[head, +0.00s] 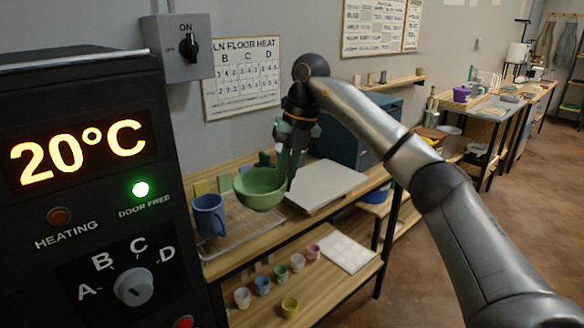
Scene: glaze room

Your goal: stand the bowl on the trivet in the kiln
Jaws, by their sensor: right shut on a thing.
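A green bowl (259,190) hangs from my right gripper (286,172), which is shut on its right rim. The bowl is roughly level and shows in front of the wooden shelf unit, over the wire rack's area. The kiln's control panel (85,150) fills the left side, reading 20°C with a green DOOR FREE light. The kiln's chamber and the trivet are not in view. My left gripper is not in view.
A blue mug (208,216) stands on the wire rack (240,237), left of the bowl. A pale slab (322,184) lies to the right on the bench top. Open floor (510,235) lies right.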

